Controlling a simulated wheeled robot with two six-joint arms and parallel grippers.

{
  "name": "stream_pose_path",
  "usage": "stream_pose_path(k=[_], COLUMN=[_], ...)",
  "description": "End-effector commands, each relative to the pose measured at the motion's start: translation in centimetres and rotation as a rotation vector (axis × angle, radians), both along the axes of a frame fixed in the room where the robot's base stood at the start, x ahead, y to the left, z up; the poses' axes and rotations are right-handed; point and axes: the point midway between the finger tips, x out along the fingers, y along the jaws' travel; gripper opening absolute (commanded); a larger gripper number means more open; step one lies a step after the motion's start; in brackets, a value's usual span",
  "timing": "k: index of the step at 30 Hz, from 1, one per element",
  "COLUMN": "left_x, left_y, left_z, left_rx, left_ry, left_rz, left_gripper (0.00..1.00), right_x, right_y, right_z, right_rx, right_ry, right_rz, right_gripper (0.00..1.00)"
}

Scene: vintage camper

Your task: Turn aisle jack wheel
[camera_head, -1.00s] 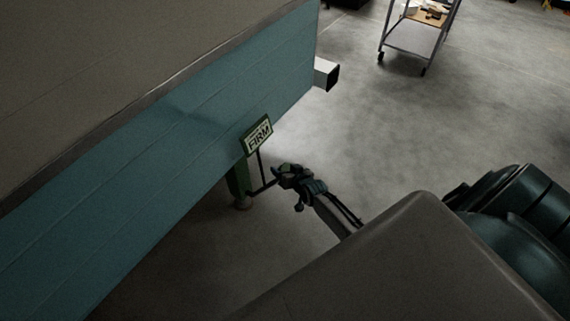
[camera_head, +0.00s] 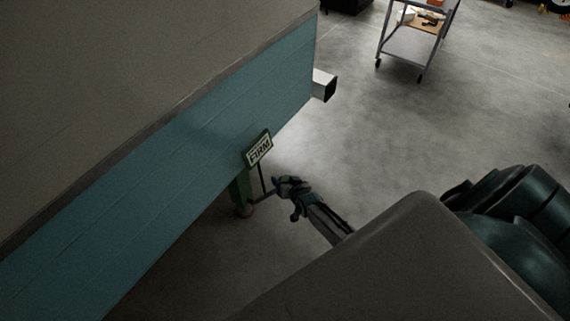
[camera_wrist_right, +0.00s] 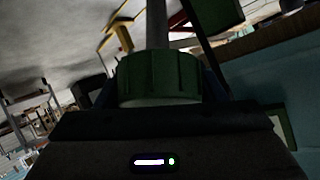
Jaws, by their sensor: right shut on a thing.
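The jack (camera_head: 240,188) is a green post under the camper's teal side, with a foot on the floor. A sign reading FIRM (camera_head: 259,150) is fixed at its top. A thin dark crank arm (camera_head: 263,196) runs from the post toward my right gripper (camera_head: 280,185). In the right wrist view, a ribbed green knob (camera_wrist_right: 160,78) sits between the fingers of my right gripper, which is shut on it. A grey rod (camera_wrist_right: 156,25) extends beyond the knob. The fingertips are mostly hidden by the knob. My left gripper is not in view.
The teal camper side (camera_head: 170,180) fills the left, close to my right gripper. A square white tube end (camera_head: 323,86) sticks out at its far corner. A grey wheeled cart (camera_head: 412,43) stands at the back right. The concrete floor between is clear.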

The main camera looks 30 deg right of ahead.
Motion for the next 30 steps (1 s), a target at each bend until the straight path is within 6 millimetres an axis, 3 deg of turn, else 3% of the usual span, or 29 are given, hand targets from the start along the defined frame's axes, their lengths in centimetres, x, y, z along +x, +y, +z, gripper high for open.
stream_pose_path(k=[14, 15, 18, 30], left_x=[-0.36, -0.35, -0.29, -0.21], left_y=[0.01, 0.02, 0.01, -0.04], left_z=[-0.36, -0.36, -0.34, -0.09], left_rx=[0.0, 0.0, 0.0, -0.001], left_ry=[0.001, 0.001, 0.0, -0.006], left_rz=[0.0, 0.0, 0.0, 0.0], left_gripper=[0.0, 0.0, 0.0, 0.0], right_x=[-0.53, -0.55, -0.49, -0.41], right_y=[-0.04, -0.01, 0.02, 0.13], right_z=[-0.52, -0.54, -0.49, -0.05], right_rx=[0.003, 0.003, 0.003, 0.003], right_ry=[0.012, 0.013, 0.011, 0.005], right_rz=[-0.003, -0.004, -0.003, -0.002], right_gripper=[0.41, 0.65, 0.85, 0.85])
